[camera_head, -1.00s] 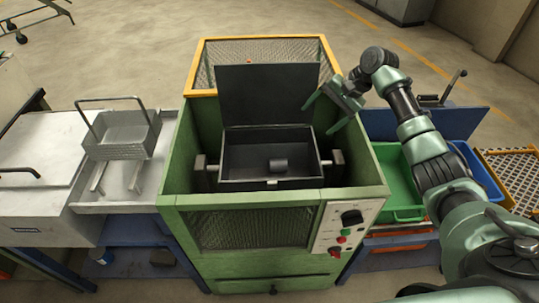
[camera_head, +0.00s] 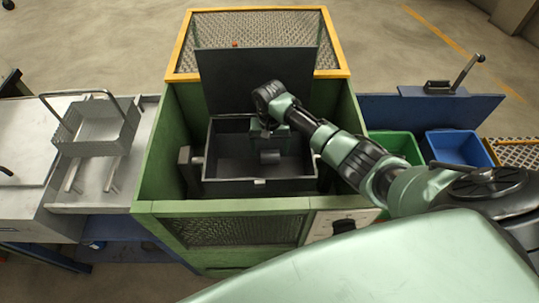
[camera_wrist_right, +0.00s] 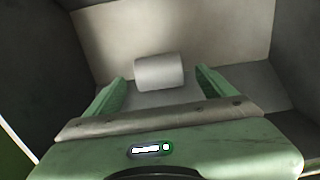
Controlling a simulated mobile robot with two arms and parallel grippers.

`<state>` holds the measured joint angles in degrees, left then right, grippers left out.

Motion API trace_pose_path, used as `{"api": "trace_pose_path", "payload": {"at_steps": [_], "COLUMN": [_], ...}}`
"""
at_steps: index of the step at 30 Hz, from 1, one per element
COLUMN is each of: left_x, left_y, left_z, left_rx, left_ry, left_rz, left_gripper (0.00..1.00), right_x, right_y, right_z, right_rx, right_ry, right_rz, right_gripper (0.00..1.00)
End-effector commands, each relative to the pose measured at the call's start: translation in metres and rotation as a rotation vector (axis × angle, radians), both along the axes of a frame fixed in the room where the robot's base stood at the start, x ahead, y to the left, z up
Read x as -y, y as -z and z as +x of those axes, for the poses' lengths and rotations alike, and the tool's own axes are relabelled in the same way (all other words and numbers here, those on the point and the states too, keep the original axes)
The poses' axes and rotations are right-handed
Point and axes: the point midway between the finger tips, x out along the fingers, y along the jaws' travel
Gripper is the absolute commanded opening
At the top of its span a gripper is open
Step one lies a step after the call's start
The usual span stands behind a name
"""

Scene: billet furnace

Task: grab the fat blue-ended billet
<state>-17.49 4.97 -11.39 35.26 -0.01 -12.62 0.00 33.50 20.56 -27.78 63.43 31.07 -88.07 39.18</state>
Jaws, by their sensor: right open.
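A short, thick grey cylinder, the only billet I see, lies on its side in the dark open tray (camera_head: 216,172) inside the green machine. It is this billet (camera_head: 270,157) in the head view, and it also shows in the right wrist view (camera_wrist_right: 159,72). No blue end can be made out on it. My right gripper (camera_head: 268,136) is over the tray, just behind the billet, with its fingers mostly hidden. In the wrist view its two green fingers are spread, and the billet lies between and slightly beyond their tips, with no visible grip. My left gripper is out of view.
The tray's dark lid (camera_head: 255,80) stands upright behind it. The green machine walls (camera_head: 157,150) surround the tray closely. A wire basket (camera_head: 98,128) stands at left. Green (camera_head: 398,146) and blue (camera_head: 458,148) bins are at right.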

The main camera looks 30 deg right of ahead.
Motion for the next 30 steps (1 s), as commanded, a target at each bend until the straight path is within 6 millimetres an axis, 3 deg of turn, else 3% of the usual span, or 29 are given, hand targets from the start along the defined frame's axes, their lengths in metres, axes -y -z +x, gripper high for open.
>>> {"api": "trace_pose_path", "payload": {"at_steps": [6, 14, 21, 23, 30], "left_x": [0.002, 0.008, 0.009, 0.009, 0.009], "left_y": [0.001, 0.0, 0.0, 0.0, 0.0], "left_z": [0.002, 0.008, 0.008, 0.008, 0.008], "left_rx": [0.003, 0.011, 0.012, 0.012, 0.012], "left_ry": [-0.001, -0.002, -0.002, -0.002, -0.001], "left_rz": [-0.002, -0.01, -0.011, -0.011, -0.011], "left_gripper": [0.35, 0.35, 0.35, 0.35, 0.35], "right_x": [0.0, 0.001, 0.001, 0.001, 0.001], "right_y": [0.026, 0.028, 0.027, 0.027, 0.025], "right_z": [-0.001, 0.0, 0.0, 0.0, 0.002], "right_rx": [0.0, 0.001, 0.001, 0.001, 0.006], "right_ry": [0.002, 0.002, 0.002, 0.002, 0.002], "right_rz": [0.0, 0.0, 0.0, 0.0, 0.001], "right_gripper": [0.85, 0.82, 0.15, 0.0, 0.0]}}
